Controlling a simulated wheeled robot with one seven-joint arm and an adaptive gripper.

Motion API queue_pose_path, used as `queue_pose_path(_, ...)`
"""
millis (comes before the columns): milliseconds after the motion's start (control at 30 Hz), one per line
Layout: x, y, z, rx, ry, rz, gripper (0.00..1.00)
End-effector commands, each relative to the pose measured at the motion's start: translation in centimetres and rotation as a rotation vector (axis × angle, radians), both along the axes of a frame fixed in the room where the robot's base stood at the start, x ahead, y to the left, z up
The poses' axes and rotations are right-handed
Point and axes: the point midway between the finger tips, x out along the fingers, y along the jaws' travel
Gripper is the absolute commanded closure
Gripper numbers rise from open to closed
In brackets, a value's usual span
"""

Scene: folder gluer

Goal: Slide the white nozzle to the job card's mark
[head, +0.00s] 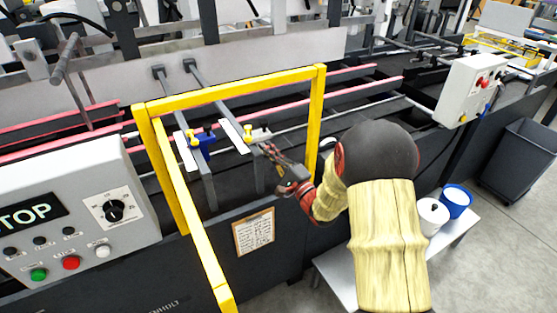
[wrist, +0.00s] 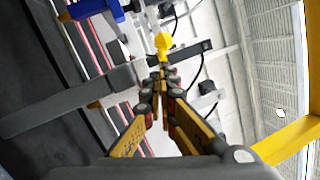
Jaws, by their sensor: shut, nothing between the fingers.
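The white nozzle (head: 261,134) sits on the rail inside the yellow frame, with a yellow knob (head: 247,131) at its left side. The blue nozzle (head: 206,139) stands to its left on the same rail. My gripper (head: 267,150) is shut and empty, its tips close to the white nozzle's front side. In the wrist view the shut fingertips (wrist: 158,78) are just below a yellow knob (wrist: 162,42); I cannot tell if they touch anything. The job card (head: 253,231) hangs on the machine's front; its writing is too small to read.
A yellow guard frame (head: 235,87) surrounds the nozzles, and my arm reaches in at its right post. A control panel (head: 75,215) stands at left. A white and a blue tub (head: 456,201) sit on a low bench at right.

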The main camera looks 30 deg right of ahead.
Motion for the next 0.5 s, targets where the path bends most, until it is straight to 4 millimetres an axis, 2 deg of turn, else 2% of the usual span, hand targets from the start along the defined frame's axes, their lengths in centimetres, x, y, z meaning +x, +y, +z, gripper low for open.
queue_pose_path(200,0.75,1.26,0.55,-0.001,0.000,0.001,1.00)
queue_pose_path(500,0.81,1.33,0.65,-0.001,0.000,0.000,1.00)
